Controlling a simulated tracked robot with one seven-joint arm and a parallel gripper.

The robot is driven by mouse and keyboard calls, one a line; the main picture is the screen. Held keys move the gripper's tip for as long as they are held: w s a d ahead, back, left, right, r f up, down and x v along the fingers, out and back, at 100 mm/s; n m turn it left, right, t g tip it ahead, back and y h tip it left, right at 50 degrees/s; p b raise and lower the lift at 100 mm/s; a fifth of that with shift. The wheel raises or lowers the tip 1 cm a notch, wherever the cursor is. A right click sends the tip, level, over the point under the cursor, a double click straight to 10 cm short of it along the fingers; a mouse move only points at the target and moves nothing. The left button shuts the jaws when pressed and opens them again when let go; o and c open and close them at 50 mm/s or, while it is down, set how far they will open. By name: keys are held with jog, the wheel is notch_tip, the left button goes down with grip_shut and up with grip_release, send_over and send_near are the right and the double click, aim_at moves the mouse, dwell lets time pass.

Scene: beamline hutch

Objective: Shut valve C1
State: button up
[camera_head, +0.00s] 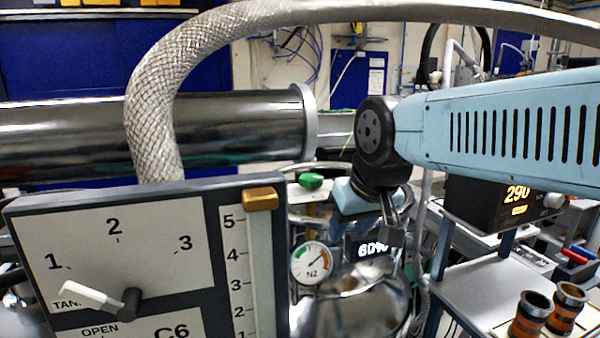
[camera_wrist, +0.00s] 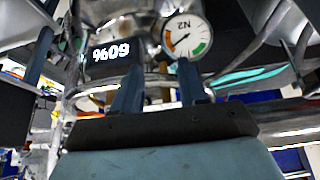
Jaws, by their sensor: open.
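No label C1 is readable in either view. A green valve knob (camera_head: 311,181) on a brass-coloured stem stands behind the N2 gauge (camera_head: 310,262); I cannot tell whether it is C1. My gripper (camera_head: 392,228) hangs downward to the right of that knob, above the silver vessel (camera_head: 350,305) and close to the 60% display (camera_head: 371,248). In the wrist view my gripper (camera_wrist: 160,70) has its fingers apart with nothing held between them. The gauge (camera_wrist: 187,36) and display (camera_wrist: 110,53) appear upside down beyond the fingers.
A grey panel (camera_head: 190,250) marked C6 with a white-handled selector at TANK fills the lower left. A braided hose (camera_head: 158,90) arches above it, before a steel pipe (camera_head: 240,125). A controller reading 290 (camera_head: 500,205) and copper-coloured cylinders (camera_head: 545,312) stand right.

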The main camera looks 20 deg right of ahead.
jog(key=o, duration=0.3)
jog(key=shift+w+r, duration=0.25)
jog(key=shift+r, duration=0.05)
jog(key=o, duration=0.3)
jog(key=r, duration=0.1)
jog(key=w+d+n, duration=0.1)
jog(key=w+r+n, duration=0.1)
jog(key=shift+w+d+r+g, duration=0.25)
jog(key=shift+r+g, duration=0.1)
jog(key=shift+g, duration=0.05)
jog(key=shift+o, duration=1.4)
jog(key=w+r+n+g, duration=0.2)
jog(key=w+r+n, duration=0.3)
jog(key=w+r, duration=0.2)
jog(key=shift+w, duration=0.7)
notch_tip(320, 180, up, 5)
jog(key=n+g, duration=0.3)
jog(key=n, duration=0.5)
send_over(311, 176)
notch_tip(311, 176, down, 13)
jog(key=shift+s+f, duration=0.15)
jog(key=shift+f, duration=0.05)
